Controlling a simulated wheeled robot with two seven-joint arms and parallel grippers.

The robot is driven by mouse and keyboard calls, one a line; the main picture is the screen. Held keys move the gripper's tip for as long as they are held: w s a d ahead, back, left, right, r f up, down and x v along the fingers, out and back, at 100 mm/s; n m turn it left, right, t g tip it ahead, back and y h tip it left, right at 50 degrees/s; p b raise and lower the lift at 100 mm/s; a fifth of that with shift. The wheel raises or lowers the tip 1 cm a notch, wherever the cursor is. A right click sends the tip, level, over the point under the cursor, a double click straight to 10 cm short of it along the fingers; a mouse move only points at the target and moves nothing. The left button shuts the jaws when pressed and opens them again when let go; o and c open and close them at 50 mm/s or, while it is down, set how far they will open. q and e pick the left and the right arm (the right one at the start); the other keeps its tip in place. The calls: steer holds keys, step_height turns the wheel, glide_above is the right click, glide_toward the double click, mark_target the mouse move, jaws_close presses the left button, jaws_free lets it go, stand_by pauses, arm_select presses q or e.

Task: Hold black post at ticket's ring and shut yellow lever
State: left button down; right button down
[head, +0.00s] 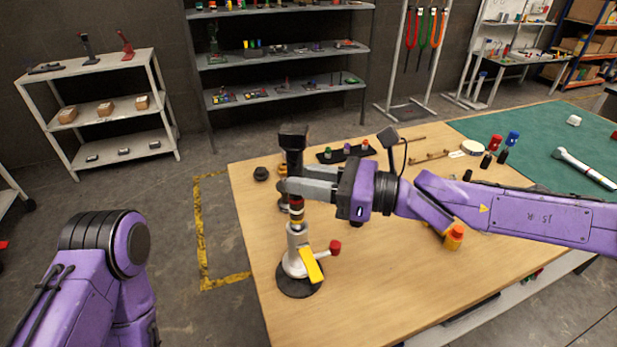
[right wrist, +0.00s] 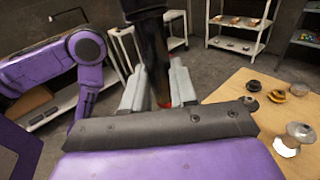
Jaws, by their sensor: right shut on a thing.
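The black post (head: 294,158) stands upright in a silver-grey stand (head: 296,262) with a round black base, near the table's left edge. Coloured bands (head: 296,207), red, yellow and white among them, show on its lower part. My right gripper (head: 284,188) comes in from the right and is shut on the post above these bands. In the right wrist view the post (right wrist: 154,55) is between the two grey fingers, with a red band low on it. The yellow lever (head: 312,266) slants down and outward from the stand, apart from the gripper. My left gripper is out of view.
A red knob (head: 335,247) sticks out right of the stand. An orange bottle (head: 454,237) stands under my right arm. A black tray (head: 345,153) with small parts lies behind.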

steer(key=shift+f+b, duration=3.65)
steer(key=shift+f, duration=0.55)
steer(key=c, duration=0.8)
jaws_free()
steer(key=shift+r, duration=0.1)
steer(key=shift+d, duration=0.1)
steer(key=p+v, duration=0.5)
steer(key=v, duration=0.5)
steer(key=shift+d, duration=0.2)
